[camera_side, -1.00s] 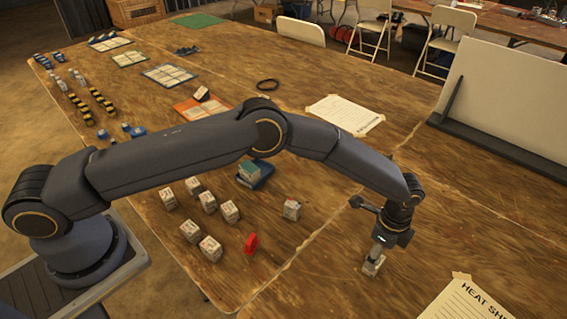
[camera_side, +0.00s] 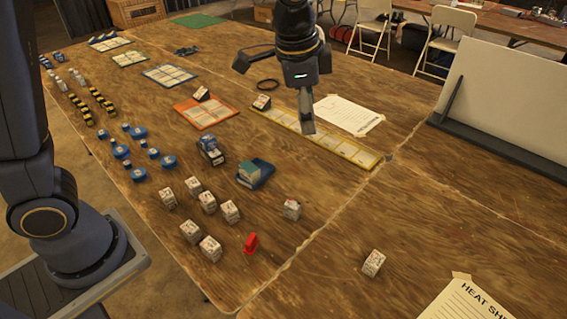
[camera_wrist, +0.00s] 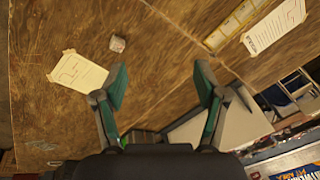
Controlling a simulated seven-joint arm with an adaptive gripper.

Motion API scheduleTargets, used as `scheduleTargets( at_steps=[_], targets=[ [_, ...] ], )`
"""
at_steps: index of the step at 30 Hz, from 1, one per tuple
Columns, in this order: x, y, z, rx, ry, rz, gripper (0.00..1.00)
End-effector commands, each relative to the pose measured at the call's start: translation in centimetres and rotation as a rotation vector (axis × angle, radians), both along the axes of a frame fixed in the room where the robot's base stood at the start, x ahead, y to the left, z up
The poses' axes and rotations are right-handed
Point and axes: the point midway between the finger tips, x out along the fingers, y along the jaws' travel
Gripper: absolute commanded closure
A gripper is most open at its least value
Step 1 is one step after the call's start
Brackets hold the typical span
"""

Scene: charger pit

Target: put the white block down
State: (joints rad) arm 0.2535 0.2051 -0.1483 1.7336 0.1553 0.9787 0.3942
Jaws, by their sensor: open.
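A white block (camera_side: 373,263) with small dark marks stands alone on the bare wood at the lower right of the side view. It also shows in the wrist view (camera_wrist: 117,44), on the wood near a taped paper sheet. My gripper (camera_side: 308,128) is raised over the table near the yellow-edged strip, well away from that block. In the wrist view its two green-padded fingers (camera_wrist: 162,90) are spread apart with nothing between them.
Several similar white blocks (camera_side: 208,201), a red piece (camera_side: 251,243) and a teal-blue box (camera_side: 255,173) stand at the front middle. A yellow-edged strip (camera_side: 340,147) and paper sheet (camera_side: 347,115) lie behind. A white board (camera_side: 505,95) stands at right. Wood around the lone block is clear.

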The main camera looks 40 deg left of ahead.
Motion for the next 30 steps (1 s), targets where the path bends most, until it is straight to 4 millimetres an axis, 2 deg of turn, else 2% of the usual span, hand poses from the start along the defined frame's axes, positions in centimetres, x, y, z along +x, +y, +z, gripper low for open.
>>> scheduleTargets(
  at_steps=[1,3,6,9,13,18,29,30],
  targets=[
    [-2.1,2.5,1.8,-0.020,-0.034,0.089,0.28],
    [-5.2,5.5,3.4,-0.057,-0.070,0.217,0.28],
    [-9.9,9.1,4.4,-0.119,-0.122,0.399,0.28],
    [-14.2,11.6,4.2,-0.186,-0.165,0.559,0.28],
    [-18.2,13.3,3.1,-0.263,-0.205,0.710,0.28],
    [-20.4,14.0,2.0,-0.314,-0.226,0.798,0.28],
    [-20.6,14.1,1.8,-0.317,-0.226,0.806,0.28],
    [-20.6,14.1,1.8,-0.317,-0.226,0.806,0.25]
  ],
)
